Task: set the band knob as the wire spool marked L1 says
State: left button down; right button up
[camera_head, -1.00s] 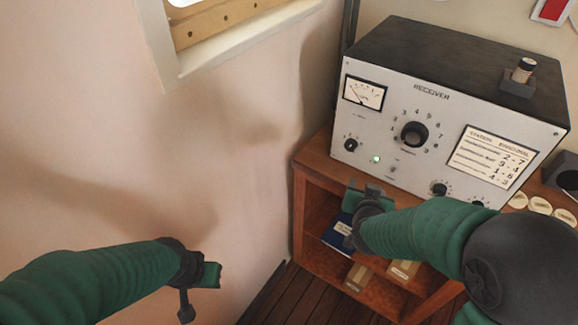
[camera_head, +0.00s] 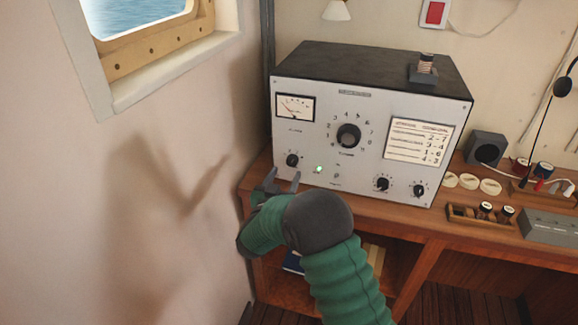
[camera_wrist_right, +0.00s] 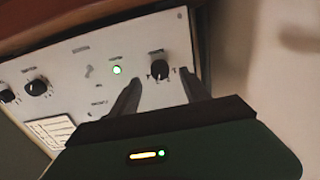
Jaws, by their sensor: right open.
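The receiver (camera_head: 335,98) stands on the wooden desk, with a large numbered dial knob (camera_head: 348,136) in its middle. A small black knob (camera_head: 292,160) sits at its lower left; it also shows in the right wrist view (camera_wrist_right: 158,69). My right gripper (camera_head: 284,178) is open just in front of and below this small knob. In the wrist view its fingers (camera_wrist_right: 160,92) straddle the knob's place, apart from it. I cannot read an L1 mark on any spool. My left gripper is out of view.
A paper card (camera_head: 418,141) with number pairs is on the receiver's right face. Two more small knobs (camera_head: 382,184) sit below it. More spools stand in a wooden rack (camera_head: 462,214) at right. The wall is close on the left.

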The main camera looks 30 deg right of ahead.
aim_at(292, 165)
jog(key=x, duration=0.5)
jog(key=shift+w+a, duration=0.1)
jog(key=shift+d+f, duration=0.15)
jog(key=shift+d, duration=0.35)
jog(key=shift+a, duration=0.4)
jog(key=c, duration=0.7)
grip_shut()
jog(key=shift+d, duration=0.1)
